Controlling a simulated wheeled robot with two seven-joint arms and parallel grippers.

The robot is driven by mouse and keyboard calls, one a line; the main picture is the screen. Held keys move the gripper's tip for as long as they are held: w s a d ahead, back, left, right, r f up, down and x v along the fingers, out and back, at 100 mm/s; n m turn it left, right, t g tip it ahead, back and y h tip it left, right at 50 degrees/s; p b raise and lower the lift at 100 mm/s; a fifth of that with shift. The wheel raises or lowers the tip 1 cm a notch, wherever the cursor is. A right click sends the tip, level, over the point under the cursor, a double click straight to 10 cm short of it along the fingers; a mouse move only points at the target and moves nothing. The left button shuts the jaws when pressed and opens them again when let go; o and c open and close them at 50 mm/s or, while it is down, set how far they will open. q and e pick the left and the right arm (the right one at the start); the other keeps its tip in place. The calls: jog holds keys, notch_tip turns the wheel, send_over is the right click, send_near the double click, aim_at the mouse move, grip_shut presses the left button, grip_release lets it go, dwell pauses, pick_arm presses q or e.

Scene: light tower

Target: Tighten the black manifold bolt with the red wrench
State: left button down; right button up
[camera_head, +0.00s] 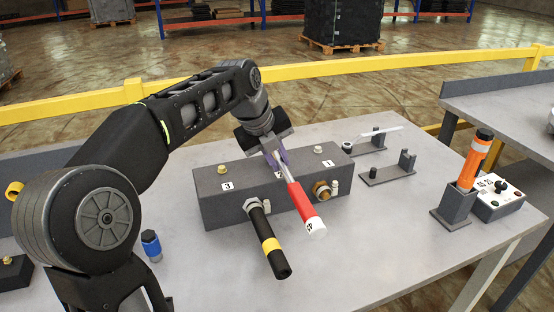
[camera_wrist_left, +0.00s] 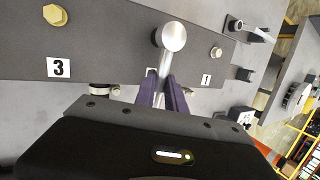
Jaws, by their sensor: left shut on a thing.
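The red wrench (camera_head: 300,203) has a red handle with a white end and a silver round head (camera_wrist_left: 173,36). My left gripper (camera_head: 275,158) is shut on its metal shaft, and its purple fingers also show in the left wrist view (camera_wrist_left: 163,93). The wrench head is over the middle of the dark manifold block (camera_head: 215,212), near a mostly hidden number label. Whether it sits on a bolt there cannot be told. A brass bolt (camera_wrist_left: 55,15) stands by label 3 and a paler bolt (camera_wrist_left: 216,52) by label 1. My right gripper is not in view.
A black hose with a yellow band (camera_head: 267,240) and a brass fitting (camera_head: 321,190) stick out from the block's front. A blue-capped item (camera_head: 151,245) stands at left. An orange tool (camera_head: 474,162) in a holder and a control box (camera_head: 497,198) stand at right.

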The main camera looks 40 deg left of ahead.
pick_arm(q)
jog(key=shift+f, duration=0.15)
jog(key=shift+w+d+n+y, duration=0.3)
jog(key=shift+n+y, duration=0.1)
jog(key=shift+n, duration=0.2)
jog(key=shift+w+d+n+y, duration=0.2)
jog(key=shift+w+n+y, duration=0.1)
jog(key=shift+n, duration=0.4)
jog(key=shift+s+a+m, duration=0.1)
jog(key=shift+s+m, duration=0.1)
jog(key=shift+m, duration=0.1)
jog(key=shift+w, duration=0.15)
